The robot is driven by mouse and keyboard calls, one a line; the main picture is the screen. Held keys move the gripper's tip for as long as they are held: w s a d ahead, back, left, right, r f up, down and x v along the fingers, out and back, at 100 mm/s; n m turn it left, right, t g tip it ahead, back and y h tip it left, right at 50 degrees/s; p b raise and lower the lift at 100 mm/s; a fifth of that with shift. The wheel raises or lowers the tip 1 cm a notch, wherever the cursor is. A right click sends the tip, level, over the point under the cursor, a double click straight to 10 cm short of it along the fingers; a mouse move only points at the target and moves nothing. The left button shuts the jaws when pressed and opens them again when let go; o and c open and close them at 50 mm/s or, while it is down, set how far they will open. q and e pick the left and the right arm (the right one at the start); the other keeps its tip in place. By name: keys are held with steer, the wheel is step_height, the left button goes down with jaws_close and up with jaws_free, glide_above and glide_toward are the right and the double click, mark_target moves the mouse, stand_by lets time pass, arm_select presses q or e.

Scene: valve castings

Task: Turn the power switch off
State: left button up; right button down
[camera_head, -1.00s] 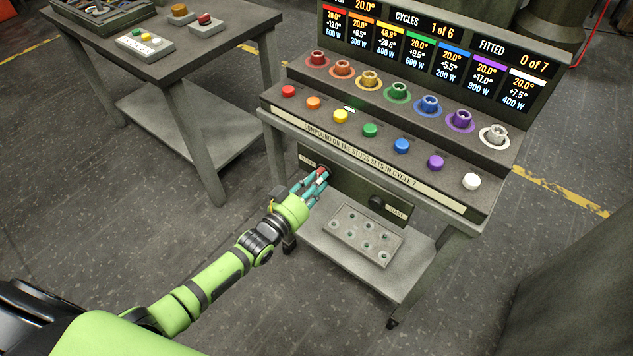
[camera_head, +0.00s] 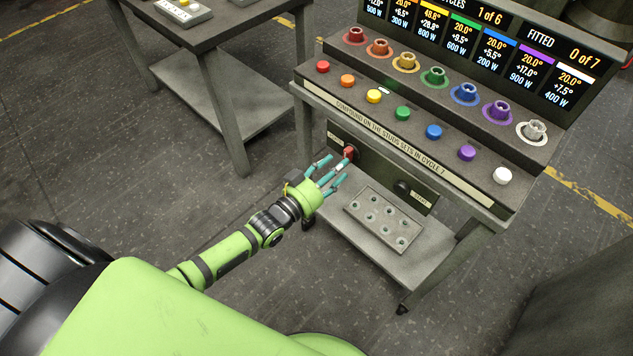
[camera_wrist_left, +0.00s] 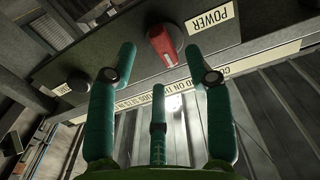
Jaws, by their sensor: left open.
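The red power switch (camera_head: 349,152) sits on the dark front panel under the bench top. In the left wrist view the red switch knob (camera_wrist_left: 163,45) shows beside a label reading POWER (camera_wrist_left: 210,18). My left gripper (camera_head: 333,172) is just in front of and below the switch, with its teal fingers spread. In the left wrist view the open fingers (camera_wrist_left: 163,80) have nothing between them, and the knob lies beyond their tips. They look apart from the knob. My right gripper is not in view.
A black knob (camera_head: 402,188) is farther right on the same panel. The bench top holds a row of coloured buttons (camera_head: 403,113) and coloured fittings (camera_head: 434,76) below a display (camera_head: 480,50). A tray with holes (camera_head: 384,222) lies on the lower shelf. Open floor is at left.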

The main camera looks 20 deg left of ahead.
arm_select(q)
steer(key=v, duration=0.8)
steer(key=shift+s, duration=0.4)
steer(key=shift+a, duration=0.15)
steer(key=s+a+f+g+y, duration=0.1)
steer(key=s+f+g+y, duration=0.15)
steer(key=f, duration=0.55)
steer(key=s+a+f+n+g+y+p, duration=0.1)
steer(key=s+a+f+g, duration=0.1)
steer(key=s+f, duration=0.35)
steer(key=s+a+f+g+y, duration=0.1)
steer(key=s+f+g, duration=0.15)
steer(key=f, duration=0.75)
steer(key=s+f+g+y, duration=0.1)
steer(key=s+f+g, duration=0.3)
steer(key=s, duration=0.8)
steer(key=s+d+f+g+p, duration=0.1)
steer(key=s+f+g, duration=0.4)
steer(key=s+f, duration=0.4)
steer(key=s, duration=0.4)
steer(key=shift+s+d+f+y, duration=0.15)
steer(key=shift+s+d+y, duration=0.15)
steer(key=shift+s+y, duration=0.05)
